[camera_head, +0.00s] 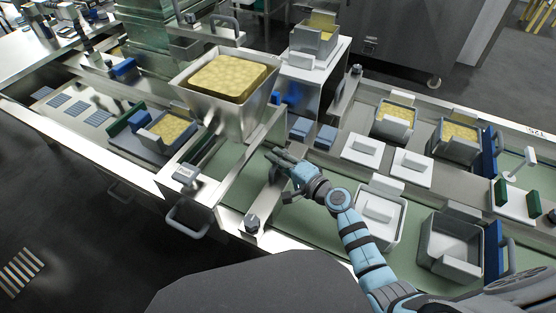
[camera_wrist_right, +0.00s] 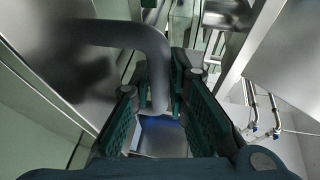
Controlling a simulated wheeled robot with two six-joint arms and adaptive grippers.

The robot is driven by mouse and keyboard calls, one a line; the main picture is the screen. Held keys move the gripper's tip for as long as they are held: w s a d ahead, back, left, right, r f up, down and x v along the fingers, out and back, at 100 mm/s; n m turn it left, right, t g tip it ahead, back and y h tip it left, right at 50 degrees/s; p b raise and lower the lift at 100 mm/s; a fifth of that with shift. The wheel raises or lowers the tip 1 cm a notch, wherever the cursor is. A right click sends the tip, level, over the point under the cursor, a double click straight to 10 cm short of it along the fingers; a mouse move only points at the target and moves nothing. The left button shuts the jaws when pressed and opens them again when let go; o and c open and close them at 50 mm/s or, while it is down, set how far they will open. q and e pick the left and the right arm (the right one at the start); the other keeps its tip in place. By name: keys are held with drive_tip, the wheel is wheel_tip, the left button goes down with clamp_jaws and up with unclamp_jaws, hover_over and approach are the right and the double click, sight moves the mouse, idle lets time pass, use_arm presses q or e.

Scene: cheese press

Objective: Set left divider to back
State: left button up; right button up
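My right gripper (camera_head: 278,163) reaches over the green belt just below and right of the steel hopper. In the right wrist view, its dark green padded fingers (camera_wrist_right: 165,95) are apart, with a bent grey bar (camera_wrist_right: 160,70) coming in from the left and turning down between them. I cannot tell whether they touch it. A narrow steel divider rail (camera_head: 262,200) with a dark knob (camera_head: 252,222) crosses the belt beside the gripper. The gripper and forearm partly hide it. I cannot tell for certain which piece is the left divider. My left gripper is not in view.
The steel hopper (camera_head: 240,112) holds a yellow cheese block (camera_head: 228,76) close to the right gripper. Right of the arm stand grey moulds, one empty (camera_head: 452,240), and white lids (camera_head: 404,167). A blue tray with a filled mould (camera_head: 172,130) sits left. Some green belt (camera_head: 230,190) is clear.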

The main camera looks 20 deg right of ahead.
drive_tip(key=shift+o, duration=1.4)
drive_tip(key=shift+w, duration=0.1)
drive_tip(key=shift+s+d, duration=0.1)
drive_tip(key=shift+s, duration=0.1)
drive_tip(key=v, duration=1.1)
drive_tip(key=shift+s, duration=0.3)
drive_tip(key=shift+r, duration=0.1)
